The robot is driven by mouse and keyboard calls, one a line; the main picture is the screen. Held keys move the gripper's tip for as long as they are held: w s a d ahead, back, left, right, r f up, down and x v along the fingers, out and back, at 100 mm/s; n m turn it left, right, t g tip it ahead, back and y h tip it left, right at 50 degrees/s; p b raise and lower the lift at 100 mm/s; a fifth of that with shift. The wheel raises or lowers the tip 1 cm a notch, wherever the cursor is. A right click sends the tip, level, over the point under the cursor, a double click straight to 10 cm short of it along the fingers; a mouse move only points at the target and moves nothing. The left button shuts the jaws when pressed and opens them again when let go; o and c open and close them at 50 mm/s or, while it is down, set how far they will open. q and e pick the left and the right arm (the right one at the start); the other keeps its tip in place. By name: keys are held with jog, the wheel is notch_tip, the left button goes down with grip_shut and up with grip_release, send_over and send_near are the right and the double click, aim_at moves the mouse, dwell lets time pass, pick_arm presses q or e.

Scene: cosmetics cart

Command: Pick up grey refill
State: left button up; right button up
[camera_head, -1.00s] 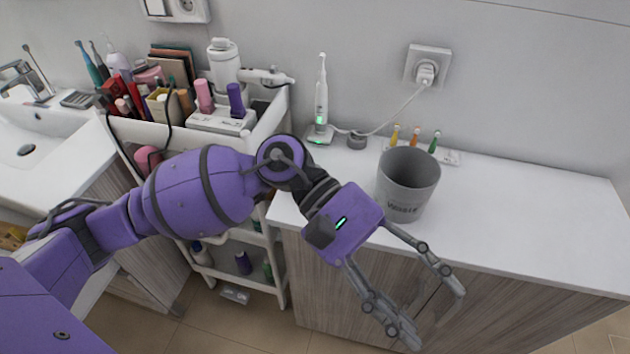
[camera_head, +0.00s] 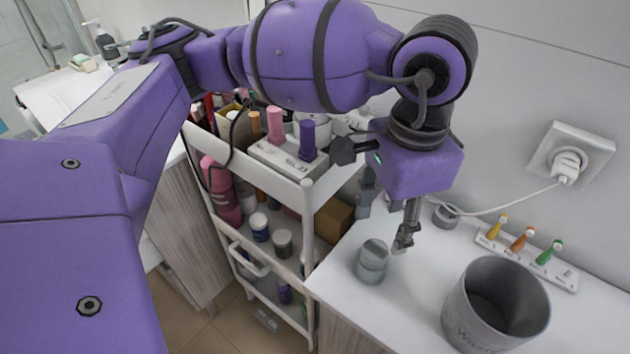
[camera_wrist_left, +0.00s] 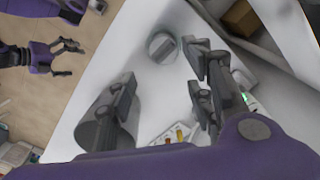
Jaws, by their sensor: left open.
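A small translucent grey cylinder (camera_head: 372,262) with a grey top stands upright near the counter's left edge. It also shows from above in the left wrist view (camera_wrist_left: 161,46). I cannot tell for sure that it is the grey refill. My left gripper (camera_head: 400,240) points down above the counter, just right of and behind the cylinder, and is apart from it. In the left wrist view its fingers (camera_wrist_left: 158,82) are spread and empty. My right gripper (camera_wrist_left: 72,60) shows at the upper left of the wrist view, over the floor, with its fingers apart.
A grey waste bin (camera_head: 497,308) stands at the right. A white tray (camera_head: 568,275) with yellow, orange and green brush heads lies behind it. A small grey disc (camera_head: 445,215) and a plugged cable are near the wall. A loaded white cart (camera_head: 308,205) stands left of the counter.

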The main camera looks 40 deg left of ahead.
aim_at(376, 252)
pick_arm(q)
jog(key=f, duration=0.2)
jog(key=shift+s+a+f, duration=0.15)
jog(key=shift+s+f, duration=0.2)
jog(key=shift+f, duration=0.05)
jog(key=f, duration=0.3)
jog(key=f+p, duration=0.1)
jog(key=shift+a+f, duration=0.25)
jog(key=shift+f, duration=0.15)
pick_arm(e)
jog(key=shift+s+d+r, duration=0.1)
jog(key=shift+s+r, duration=0.3)
jog(key=shift+s, duration=0.2)
pick_arm(q)
jog(key=shift+w, duration=0.1)
jog(key=c, duration=0.8)
pick_arm(e)
jog(key=shift+w, duration=0.2)
